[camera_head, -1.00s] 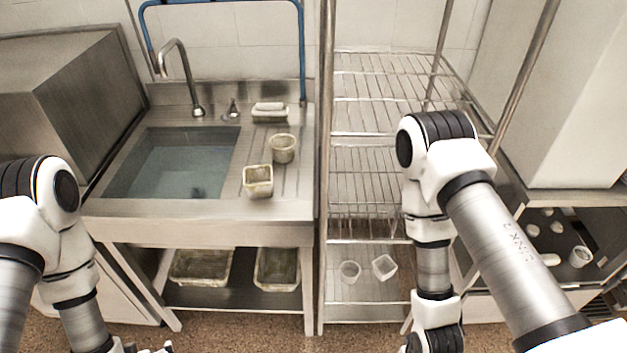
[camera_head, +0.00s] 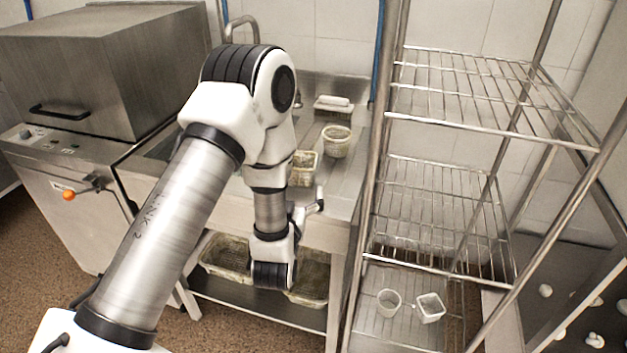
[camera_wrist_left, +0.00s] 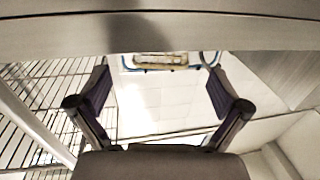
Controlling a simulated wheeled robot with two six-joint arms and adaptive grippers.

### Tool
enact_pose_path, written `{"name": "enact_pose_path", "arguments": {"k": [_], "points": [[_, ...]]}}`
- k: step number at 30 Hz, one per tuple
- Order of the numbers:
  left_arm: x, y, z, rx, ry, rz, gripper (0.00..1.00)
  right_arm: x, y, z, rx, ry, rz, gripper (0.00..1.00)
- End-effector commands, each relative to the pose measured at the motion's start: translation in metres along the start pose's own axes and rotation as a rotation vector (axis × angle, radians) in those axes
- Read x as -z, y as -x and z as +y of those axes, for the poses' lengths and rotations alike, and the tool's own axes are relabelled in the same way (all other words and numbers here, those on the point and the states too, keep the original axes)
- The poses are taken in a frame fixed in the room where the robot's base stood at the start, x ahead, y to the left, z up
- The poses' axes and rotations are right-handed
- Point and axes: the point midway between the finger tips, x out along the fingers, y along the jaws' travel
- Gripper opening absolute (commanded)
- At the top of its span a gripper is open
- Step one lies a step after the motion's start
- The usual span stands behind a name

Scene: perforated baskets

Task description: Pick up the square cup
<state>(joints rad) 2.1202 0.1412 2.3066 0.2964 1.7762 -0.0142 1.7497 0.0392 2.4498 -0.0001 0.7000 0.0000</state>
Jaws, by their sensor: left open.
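A square cup (camera_head: 304,166), pale and dirty, stands on the sink counter, partly hidden behind my left arm. A second square cup (camera_head: 430,307), whitish, is on the bottom shelf of the wire rack. My left gripper (camera_head: 314,204) is by the front edge of the sink counter, just below the counter cup and apart from it. In the left wrist view its two fingers (camera_wrist_left: 157,66) are spread, with nothing between them. Neither square cup can be made out in that view. My right gripper is not in view.
A round cup (camera_head: 337,141) stands behind the square one on the sink counter (camera_head: 343,184). Another round cup (camera_head: 388,302) is beside the rack's square cup. The wire rack (camera_head: 455,123) stands close on the right. Dirty baskets (camera_head: 228,254) sit under the sink.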

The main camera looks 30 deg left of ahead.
Motion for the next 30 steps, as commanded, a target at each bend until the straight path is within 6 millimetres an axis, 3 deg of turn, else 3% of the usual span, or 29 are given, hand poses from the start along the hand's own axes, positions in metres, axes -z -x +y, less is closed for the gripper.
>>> {"name": "enact_pose_path", "arguments": {"k": [12, 20, 21, 24, 30], "points": [[0.007, -0.065, -0.004, 0.001, 0.0, 0.001, 1.0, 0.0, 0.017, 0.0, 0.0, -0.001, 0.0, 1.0], [0.005, -0.073, -0.003, -0.001, -0.001, -0.002, 1.0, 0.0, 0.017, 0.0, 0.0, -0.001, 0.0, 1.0], [0.005, -0.073, -0.003, -0.001, -0.001, -0.002, 0.96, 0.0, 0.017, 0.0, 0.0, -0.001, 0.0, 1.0], [0.006, -0.073, -0.003, -0.001, -0.001, -0.002, 0.62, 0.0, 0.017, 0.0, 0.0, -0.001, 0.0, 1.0], [0.006, -0.073, -0.003, -0.001, -0.001, -0.002, 0.6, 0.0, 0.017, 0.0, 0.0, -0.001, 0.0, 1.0]]}}
